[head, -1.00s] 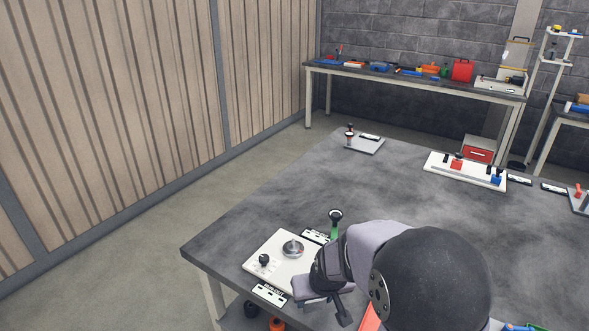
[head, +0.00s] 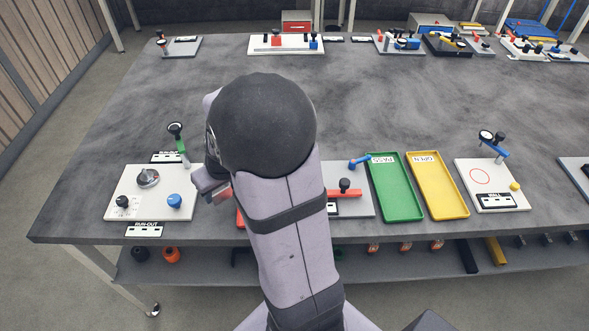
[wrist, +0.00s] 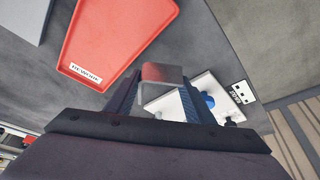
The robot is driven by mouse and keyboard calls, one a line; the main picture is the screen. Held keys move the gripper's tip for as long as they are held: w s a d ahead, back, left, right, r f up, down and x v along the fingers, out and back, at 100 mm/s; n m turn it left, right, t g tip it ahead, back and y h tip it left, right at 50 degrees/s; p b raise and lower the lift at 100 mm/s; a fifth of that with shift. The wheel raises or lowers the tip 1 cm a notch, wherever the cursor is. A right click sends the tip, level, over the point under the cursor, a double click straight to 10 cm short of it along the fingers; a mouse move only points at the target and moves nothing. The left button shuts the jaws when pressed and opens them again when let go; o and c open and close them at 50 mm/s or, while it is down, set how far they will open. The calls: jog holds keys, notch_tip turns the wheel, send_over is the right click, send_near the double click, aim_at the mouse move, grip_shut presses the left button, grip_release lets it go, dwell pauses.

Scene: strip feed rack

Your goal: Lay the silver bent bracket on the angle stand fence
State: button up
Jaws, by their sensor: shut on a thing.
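My gripper (wrist: 158,88) is shut on the silver bent bracket (wrist: 162,73), which shows between the fingertips in the wrist view with a reddish tint on its face. In the head view my gripper (head: 214,192) is mostly hidden by my arm, just right of the white run-out plate. A grey plate (head: 358,207) with a red block, black knob and blue lever stands right of my arm, partly hidden. I cannot tell whether it is the angle stand, and I cannot pick out its fence.
The white run-out plate (head: 150,205) carries a dial and a blue knob (head: 174,200). A red rework tray (wrist: 122,35) lies near my gripper. A green tray (head: 395,190), yellow tray (head: 437,187) and white wall gauge plate (head: 476,172) stand farther right. The table's middle is clear.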

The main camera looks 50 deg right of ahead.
jog(key=s+d+r+m+h+p, duration=0.1)
jog(key=s+d+r+m, duration=0.2)
jog(key=d, duration=0.6)
jog(key=s+d+r+m+h+p, duration=0.1)
jog(key=s+d+r+m, duration=0.2)
jog(key=d, duration=0.5)
notch_tip(320, 180, up, 3)
jog(key=m+g, duration=0.1)
jog(key=m, duration=0.1)
send_over(329, 186)
jog(key=w+a, duration=0.3)
jog(key=a, duration=0.1)
jog(key=shift+s+d+f+h, duration=0.15)
jog(key=shift+s+h, duration=0.1)
jog(key=shift+h, duration=0.15)
jog(key=shift+f+p, duration=0.3)
jog(key=shift+f, duration=4.7)
